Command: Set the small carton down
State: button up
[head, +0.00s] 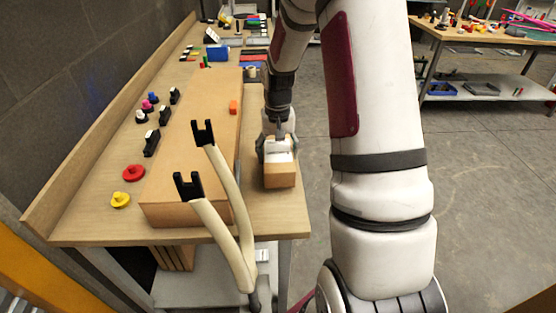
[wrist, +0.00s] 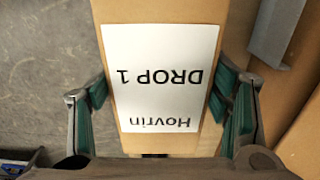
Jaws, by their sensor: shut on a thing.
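The small carton (head: 280,176) is a brown box with a white label on top, at the right edge of the workbench in the head view. In the wrist view the carton (wrist: 170,140) fills the middle, and its label reads "Hovrin DROP 1", upside down. My gripper (head: 278,146) is above the carton with its fingers down on either side. In the wrist view the green-padded fingers (wrist: 162,100) press on both sides of the carton. I cannot tell whether the carton's underside touches the bench.
The workbench (head: 270,222) holds a long brown box (head: 190,160) left of the carton. A red ring (head: 133,173) and yellow knob (head: 120,200) lie at left. Open floor lies right of the bench.

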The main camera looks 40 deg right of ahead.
aim_at(278, 151)
jog(key=shift+f, duration=1.3)
jog(key=shift+f, duration=0.1)
jog(key=o, duration=1.6)
jog(key=shift+f, duration=0.1)
notch_tip(278, 151, up, 12)
jog(key=shift+r, duration=0.2)
